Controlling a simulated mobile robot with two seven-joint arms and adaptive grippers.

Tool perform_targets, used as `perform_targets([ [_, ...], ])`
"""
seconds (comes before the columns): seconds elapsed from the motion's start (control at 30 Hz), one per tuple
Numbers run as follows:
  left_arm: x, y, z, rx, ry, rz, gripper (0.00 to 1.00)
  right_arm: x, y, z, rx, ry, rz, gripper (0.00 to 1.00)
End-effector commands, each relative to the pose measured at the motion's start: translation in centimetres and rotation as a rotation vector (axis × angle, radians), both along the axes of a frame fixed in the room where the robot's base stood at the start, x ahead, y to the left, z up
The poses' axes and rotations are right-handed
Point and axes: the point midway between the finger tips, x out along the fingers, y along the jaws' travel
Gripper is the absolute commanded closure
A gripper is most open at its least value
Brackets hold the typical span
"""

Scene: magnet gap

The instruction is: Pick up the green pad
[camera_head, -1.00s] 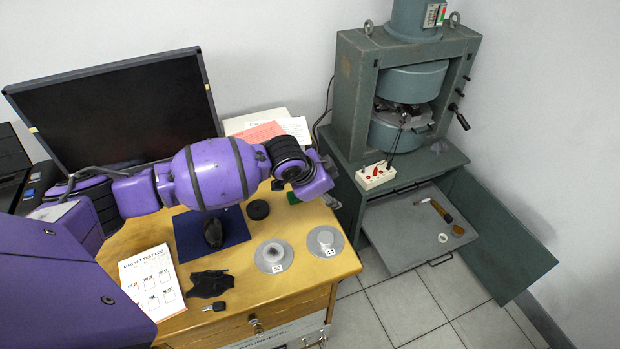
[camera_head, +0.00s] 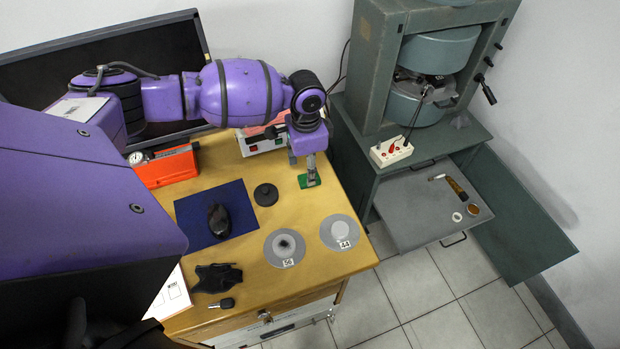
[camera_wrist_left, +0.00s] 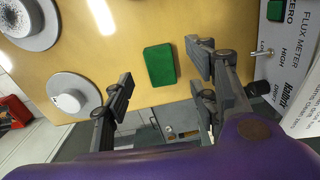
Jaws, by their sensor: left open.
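The green pad (camera_head: 310,182) lies on the wooden desk near its right rear edge in the head view. It is a small flat rectangle with rounded corners. My left gripper (camera_head: 311,168) points down at the pad, and its fingers cover part of it. In the left wrist view the pad (camera_wrist_left: 160,65) lies flat on the desk, between the spread fingers of my left gripper (camera_wrist_left: 160,76). The fingers are open with nothing between them that they grip. Whether they are level with the pad is hard to tell. My right gripper is not in view.
A flux meter (camera_wrist_left: 284,50) stands close by the gripper.

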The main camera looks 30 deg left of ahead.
Motion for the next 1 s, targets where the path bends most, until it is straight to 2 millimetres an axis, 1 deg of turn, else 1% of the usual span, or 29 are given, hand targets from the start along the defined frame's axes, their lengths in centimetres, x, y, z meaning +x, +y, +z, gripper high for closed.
perform_targets([
  [0.2,-0.3,-0.1,-3.3,0.0,0.0,0.001,0.47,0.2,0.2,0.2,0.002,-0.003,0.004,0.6],
  [0.3,-0.3,-0.1,-4.1,0.001,-0.001,0.002,0.47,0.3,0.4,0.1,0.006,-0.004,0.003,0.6],
  [0.57,-0.3,-0.1,-4.3,0.001,-0.002,0.001,0.47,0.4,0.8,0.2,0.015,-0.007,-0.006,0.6],
  [0.8,-0.3,-0.1,-4.2,0.0,-0.003,0.001,0.78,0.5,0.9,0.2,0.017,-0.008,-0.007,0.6],
  [0.83,-0.3,-0.1,-4.2,0.0,-0.003,0.001,0.8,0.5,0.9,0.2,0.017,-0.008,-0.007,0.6],
  [1.0,-0.3,-0.1,-4.2,0.0,-0.003,0.001,0.8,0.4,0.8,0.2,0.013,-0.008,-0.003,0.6],
])
